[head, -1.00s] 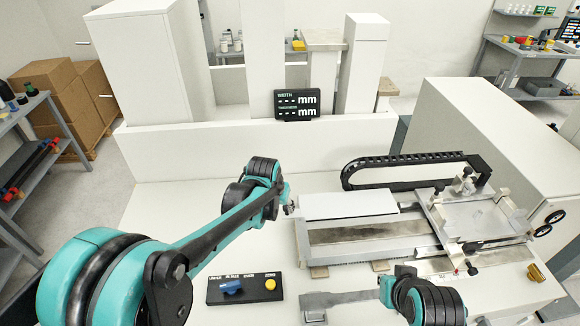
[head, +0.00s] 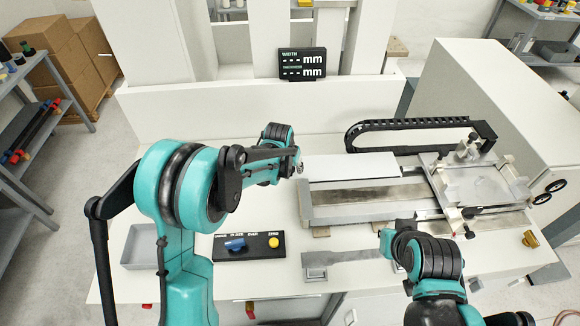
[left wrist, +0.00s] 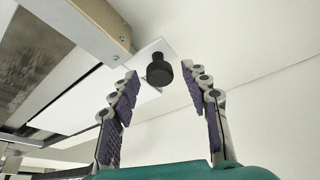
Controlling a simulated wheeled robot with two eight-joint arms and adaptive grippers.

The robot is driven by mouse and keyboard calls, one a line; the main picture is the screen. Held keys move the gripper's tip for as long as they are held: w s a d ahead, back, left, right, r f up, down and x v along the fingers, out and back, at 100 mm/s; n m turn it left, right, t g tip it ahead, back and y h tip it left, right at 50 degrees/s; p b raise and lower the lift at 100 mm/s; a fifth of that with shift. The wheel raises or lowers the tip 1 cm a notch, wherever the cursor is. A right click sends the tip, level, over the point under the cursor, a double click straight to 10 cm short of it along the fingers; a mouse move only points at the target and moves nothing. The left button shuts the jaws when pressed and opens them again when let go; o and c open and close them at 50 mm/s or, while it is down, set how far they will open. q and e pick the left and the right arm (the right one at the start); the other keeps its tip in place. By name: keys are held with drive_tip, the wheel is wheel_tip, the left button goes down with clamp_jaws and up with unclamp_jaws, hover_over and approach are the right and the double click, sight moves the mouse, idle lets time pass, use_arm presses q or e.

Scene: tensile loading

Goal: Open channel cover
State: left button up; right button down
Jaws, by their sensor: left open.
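My left gripper (head: 297,162) is at the cover's left end. In the left wrist view its fingers (left wrist: 159,80) are open, and the knob appears in the gap between the fingertips, not gripped. My right gripper (head: 386,241) is low in front of the channel; its fingers are too small to read.
A flat grey specimen (head: 345,257) lies in front of the channel, left of my right gripper. A black button panel (head: 250,246) and grey tray (head: 140,250) are at the left. A display (head: 303,64) stands behind; a black cable chain (head: 410,127) runs behind the channel.

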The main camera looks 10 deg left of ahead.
use_arm(q)
clamp_jaws()
drive_tip(key=shift+w+r, duration=0.1)
drive_tip(key=shift+w+a+r+g, duration=0.1)
drive_tip(key=shift+w+r+g, duration=0.25)
drive_tip(key=shift+r+g, duration=0.25)
drive_tip(key=shift+w+a+r+g+h+p, duration=0.15)
drive_tip(key=shift+w+r+g+h+p, duration=0.4)
drive_tip(key=shift+g, duration=0.55)
drive_tip(key=shift+w+a+r+g+p, duration=0.15)
drive_tip(key=shift+w+r+g, duration=0.35)
drive_tip(key=shift+w+g, duration=0.35)
drive_tip(key=shift+w+a+r+g+p, duration=0.15)
drive_tip(key=shift+w+r+g, duration=0.4)
drive_tip(key=shift+g, duration=0.4)
drive_tip(key=shift+w+f, duration=0.1)
